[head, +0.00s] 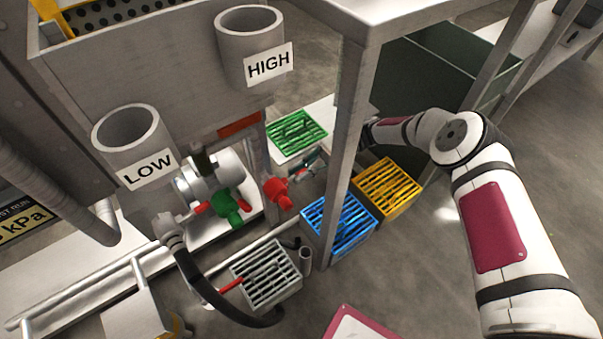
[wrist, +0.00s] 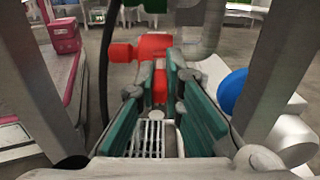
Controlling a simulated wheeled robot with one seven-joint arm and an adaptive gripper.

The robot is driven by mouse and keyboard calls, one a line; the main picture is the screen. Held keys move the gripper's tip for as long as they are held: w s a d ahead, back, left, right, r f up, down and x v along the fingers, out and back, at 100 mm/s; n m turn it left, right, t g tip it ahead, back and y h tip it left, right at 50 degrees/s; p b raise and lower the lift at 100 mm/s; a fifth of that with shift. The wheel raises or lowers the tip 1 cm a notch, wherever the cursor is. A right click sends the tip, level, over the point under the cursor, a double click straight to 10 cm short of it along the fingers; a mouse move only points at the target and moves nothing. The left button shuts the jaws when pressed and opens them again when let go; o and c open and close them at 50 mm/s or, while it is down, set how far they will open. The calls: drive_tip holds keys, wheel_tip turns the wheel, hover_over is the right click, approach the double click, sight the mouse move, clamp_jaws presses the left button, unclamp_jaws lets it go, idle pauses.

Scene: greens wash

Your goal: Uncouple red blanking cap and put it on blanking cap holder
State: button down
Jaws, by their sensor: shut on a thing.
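The red blanking cap (head: 278,192) is right of the green coupling (head: 228,205), with a visible gap between them in the head view. My gripper (head: 303,171) is at the cap's upper right, partly hidden by the frame post. In the wrist view the cap (wrist: 150,47) stands out beyond the fingertips, and its red stem (wrist: 160,86) lies between the teal jaws of my gripper (wrist: 160,82), which are shut on it. I cannot tell for certain which part is the blanking cap holder; a short grey upright tube (head: 305,258) stands below the cap.
A grey crate (head: 265,272), a blue crate (head: 339,223), a yellow crate (head: 388,187) and a green crate (head: 296,137) stand around. A metal post (head: 345,140) is close beside my gripper. A black hose (head: 195,272) loops at lower left.

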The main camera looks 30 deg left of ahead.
sight(306, 169)
idle(0.4)
drive_tip(key=c, duration=1.7)
unclamp_jaws()
drive_tip(key=shift+w, duration=0.1)
drive_tip(key=shift+v, duration=3.7)
drive_tip(key=shift+w, duration=0.1)
